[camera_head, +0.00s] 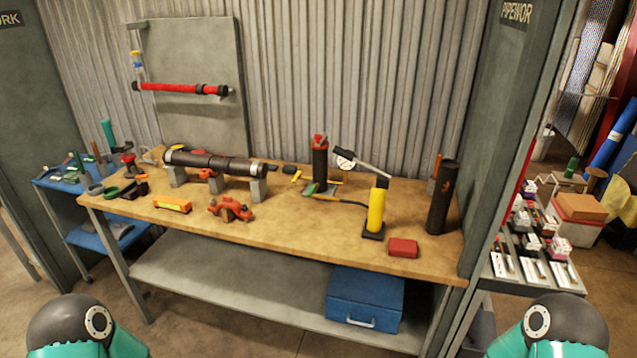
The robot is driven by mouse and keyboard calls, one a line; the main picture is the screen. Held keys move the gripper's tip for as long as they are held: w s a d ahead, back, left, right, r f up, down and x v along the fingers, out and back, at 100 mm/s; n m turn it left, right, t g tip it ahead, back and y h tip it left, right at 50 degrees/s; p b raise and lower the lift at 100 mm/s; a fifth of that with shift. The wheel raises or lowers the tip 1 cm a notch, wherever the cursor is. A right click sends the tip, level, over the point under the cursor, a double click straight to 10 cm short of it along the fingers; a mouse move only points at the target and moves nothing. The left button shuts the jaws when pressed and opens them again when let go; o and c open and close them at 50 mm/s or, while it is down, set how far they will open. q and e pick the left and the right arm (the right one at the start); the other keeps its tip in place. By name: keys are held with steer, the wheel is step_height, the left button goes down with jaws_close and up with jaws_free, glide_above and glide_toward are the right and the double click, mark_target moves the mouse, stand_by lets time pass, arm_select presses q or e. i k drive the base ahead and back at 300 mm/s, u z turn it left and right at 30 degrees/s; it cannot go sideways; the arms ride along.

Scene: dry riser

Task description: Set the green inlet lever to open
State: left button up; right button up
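A dark horizontal pipe (215,163) rests on grey supports on the wooden workbench (290,236). Red parts show on and below it. Several green parts are in view: a green ring (112,192) at the bench's left end, an upright green piece (107,132) behind that end, and a small green piece (309,189) near the bench middle. I cannot tell which, if any, is the inlet lever, or how the lever is set. Neither of my grippers is in view; only rounded arm parts show at the bottom left and bottom right corners.
A blue case (364,297) sits on the lower shelf. The bench's front middle is clear.

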mark_target(313, 187)
steer(key=i, duration=0.85)
steer(key=u, duration=0.05)
